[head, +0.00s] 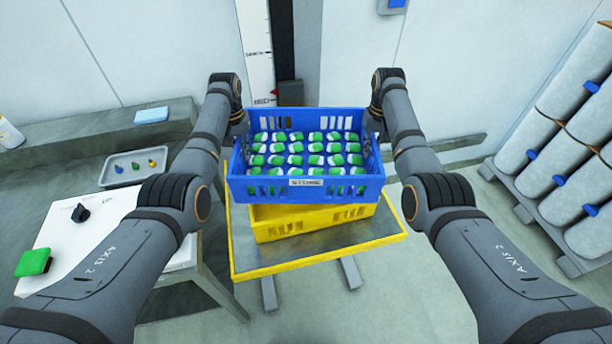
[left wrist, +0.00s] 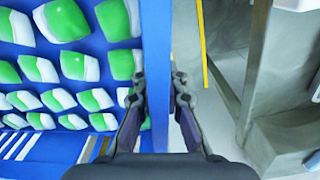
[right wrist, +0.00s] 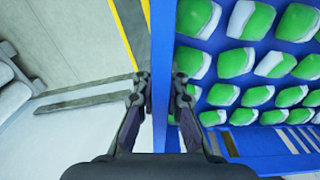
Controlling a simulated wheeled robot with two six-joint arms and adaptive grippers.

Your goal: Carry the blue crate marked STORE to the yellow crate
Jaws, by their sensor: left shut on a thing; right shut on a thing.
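The blue crate (head: 305,190), with a label reading STORE on its front, holds rows of green and white packets. It is above the yellow crate (head: 268,229), overlapping it in the head view; whether they touch I cannot tell. My left gripper (left wrist: 158,100) is shut on the blue crate's left side wall (left wrist: 157,60). My right gripper (right wrist: 161,100) is shut on its right side wall (right wrist: 162,50). The yellow crate stands on a yellow-edged platform (head: 370,236), and its upper part is mostly hidden by the blue crate.
At left, a bench holds a grey tray (head: 112,182) with small coloured items, a white panel (head: 70,235) with a black knob, and a green block (head: 33,262). A blue sponge-like block (head: 151,116) lies behind. At right, white rolls (head: 560,150) are stacked on a pallet.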

